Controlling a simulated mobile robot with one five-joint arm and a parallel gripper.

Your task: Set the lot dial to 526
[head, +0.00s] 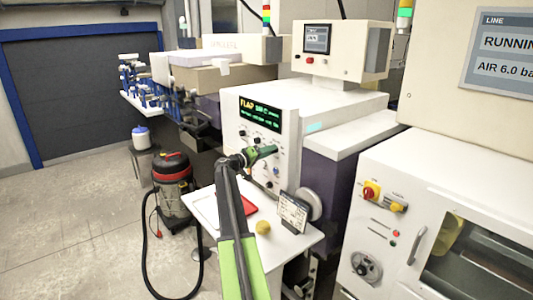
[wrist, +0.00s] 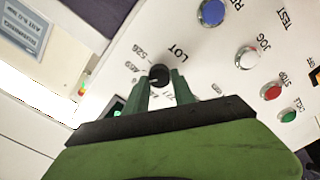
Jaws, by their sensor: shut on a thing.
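The lot dial (wrist: 159,73) is a small black knob on a white panel in the wrist view, with the word LOT printed beside it. Small number labels (wrist: 138,53) are printed around it; one looks like 526 or 528, but they are too small to read surely. My gripper (wrist: 161,82) has its two green fingers on either side of the knob and is shut on it. Which number the dial points to cannot be told. In the head view my gripper (head: 266,151) reaches the front of the white machine (head: 290,105) and hides the dial.
The wrist view shows a blue button (wrist: 211,12), a white JOG button (wrist: 249,57), a red button (wrist: 271,90) and a green button (wrist: 288,116) near the dial. Below my arm, a white table (head: 280,240) holds a red tray (head: 207,209), a small card stand (head: 293,212) and a yellowish ball (head: 263,228).

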